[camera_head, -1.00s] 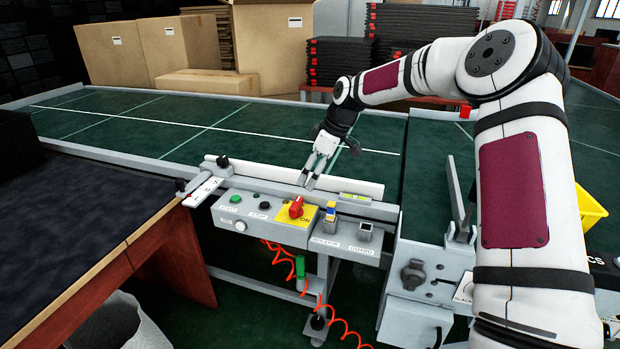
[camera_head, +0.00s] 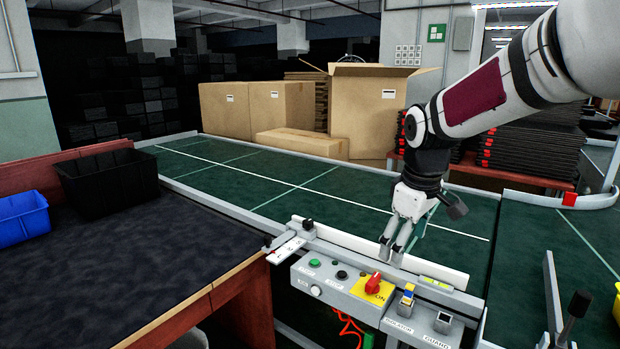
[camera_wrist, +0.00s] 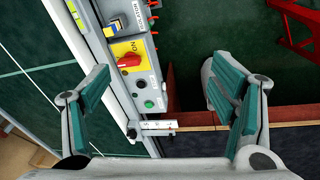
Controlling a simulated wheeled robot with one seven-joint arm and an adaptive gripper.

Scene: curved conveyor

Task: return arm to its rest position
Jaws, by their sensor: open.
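My gripper (camera_head: 394,250) hangs fingers-down above the conveyor's near rail, just behind the control panel (camera_head: 330,290). In the wrist view my gripper (camera_wrist: 165,105) shows two green-padded fingers spread wide apart, with nothing between them in their grasp. The control panel also shows in the wrist view (camera_wrist: 145,75), below and between the fingers, with its red knob (camera_wrist: 129,62) on a yellow plate. My arm reaches in from the upper right of the head view. From the picture I cannot tell whether the fingers touch the rail.
The green conveyor (camera_head: 300,190) runs behind the panel. Cardboard boxes (camera_head: 375,110) stand beyond it. A dark-topped table (camera_head: 120,260) at left carries a black bin (camera_head: 105,185) and a blue bin (camera_head: 22,218). A stack of black trays (camera_head: 530,150) stands at the right.

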